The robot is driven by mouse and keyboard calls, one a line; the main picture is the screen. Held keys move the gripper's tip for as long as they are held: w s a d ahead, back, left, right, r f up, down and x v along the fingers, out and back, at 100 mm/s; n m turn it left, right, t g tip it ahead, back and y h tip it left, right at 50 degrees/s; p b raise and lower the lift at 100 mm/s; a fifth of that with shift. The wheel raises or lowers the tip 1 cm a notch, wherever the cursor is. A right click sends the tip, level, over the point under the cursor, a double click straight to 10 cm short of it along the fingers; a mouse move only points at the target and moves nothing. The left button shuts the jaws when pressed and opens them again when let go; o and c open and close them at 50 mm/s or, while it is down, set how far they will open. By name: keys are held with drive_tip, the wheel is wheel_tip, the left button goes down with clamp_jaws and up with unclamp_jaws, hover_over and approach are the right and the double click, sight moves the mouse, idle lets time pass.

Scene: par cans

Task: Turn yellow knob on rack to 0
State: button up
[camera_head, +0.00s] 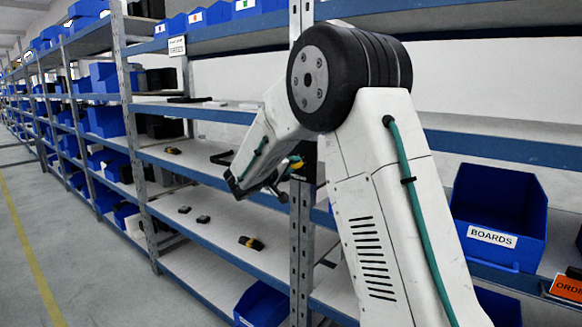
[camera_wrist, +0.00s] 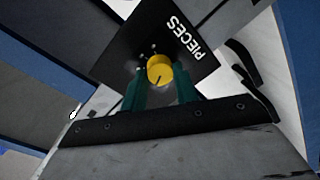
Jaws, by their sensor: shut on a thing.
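The yellow knob (camera_wrist: 159,68) sits on a dark panel (camera_wrist: 190,62) with white lettering "PIECES" and small white dots around the knob. A dark mark on the knob's face points toward the bottom of the wrist picture. My gripper (camera_wrist: 160,80) has its two green fingers on either side of the knob, shut on it. In the head view my gripper (camera_head: 284,172) reaches to the rack's upright post, where a bit of the yellow knob (camera_head: 296,162) shows beside the dark panel (camera_head: 306,160). Its dial marks are too small to read there.
A long rack of blue-edged shelves (camera_head: 205,232) runs to the left, with several blue bins. A blue bin marked "BOARDS" (camera_head: 497,215) stands right of my arm. Small tools (camera_head: 251,243) lie on a lower shelf. The aisle floor (camera_head: 75,240) at left is clear.

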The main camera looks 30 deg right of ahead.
drive_tip(key=shift+w+f+n+g+h, duration=0.1)
drive_tip(key=shift+n+g+h, duration=0.15)
drive_tip(key=shift+n, duration=4.3)
drive_tip(key=shift+f+n+g+h, duration=0.15)
drive_tip(key=shift+n+g, duration=0.1)
drive_tip(key=shift+n, duration=4.3)
drive_tip(key=o, duration=1)
drive_tip(key=shift+r, duration=0.1)
drive_tip(key=shift+c, duration=0.2)
drive_tip(key=shift+a, duration=0.1)
drive_tip(key=v, duration=0.7)
drive_tip(key=shift+a, duration=0.4)
